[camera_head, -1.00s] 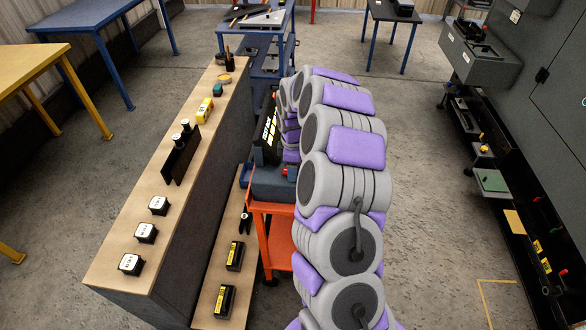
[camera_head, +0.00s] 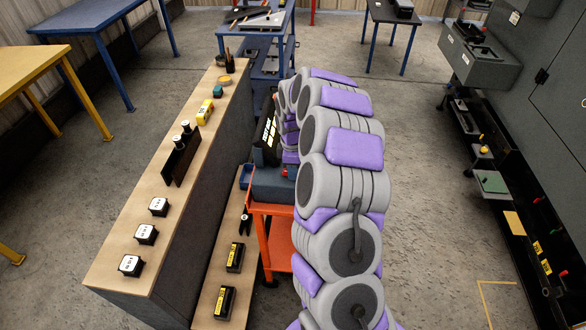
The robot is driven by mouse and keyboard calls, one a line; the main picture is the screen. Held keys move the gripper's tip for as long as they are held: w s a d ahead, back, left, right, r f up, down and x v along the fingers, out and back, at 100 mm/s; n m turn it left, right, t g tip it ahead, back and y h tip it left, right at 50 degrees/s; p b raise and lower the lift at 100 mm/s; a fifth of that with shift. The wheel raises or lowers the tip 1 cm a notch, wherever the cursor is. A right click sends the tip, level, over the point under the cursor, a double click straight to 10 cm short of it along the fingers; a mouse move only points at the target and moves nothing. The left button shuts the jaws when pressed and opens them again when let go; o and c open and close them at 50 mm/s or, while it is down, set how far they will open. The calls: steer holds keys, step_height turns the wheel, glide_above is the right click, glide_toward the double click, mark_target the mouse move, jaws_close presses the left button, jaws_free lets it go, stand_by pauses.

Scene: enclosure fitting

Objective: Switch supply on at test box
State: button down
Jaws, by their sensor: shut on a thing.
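The test box (camera_head: 268,184) appears to be the dark blue-grey unit on the orange cart (camera_head: 258,209), left of my arm. Its upright black panel (camera_head: 263,143) has bright yellow-white markings. My grey and purple arm rises from the bottom and curves over the right side of the box. My gripper is hidden behind the arm links, so its fingers and anything in them cannot be seen. The supply switch cannot be made out.
A long wooden-topped bench (camera_head: 152,205) at left holds white-topped square blocks (camera_head: 146,234), a black rack (camera_head: 181,160) and a yellow device (camera_head: 206,110). A lower shelf (camera_head: 215,270) carries black and yellow blocks (camera_head: 226,300). A grey cabinet (camera_head: 545,100) stands right; the floor between is clear.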

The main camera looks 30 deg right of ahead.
steer(key=shift+w+a+r+h+p, duration=0.1)
steer(key=shift+r+h+p, duration=0.2)
steer(key=shift+p, duration=0.35)
steer(key=p, duration=0.1)
steer(key=g+h, duration=0.1)
steer(key=h+p, duration=0.1)
steer(key=shift+w+a+g+p, duration=0.25)
steer(key=shift+w+g+p, duration=0.05)
steer(key=shift+g, duration=0.1)
steer(key=shift+a+f+g+h+p, duration=0.1)
steer(key=shift+g+h+p, duration=0.2)
steer(key=shift+h, duration=0.2)
steer(key=c, duration=0.9)
jaws_free()
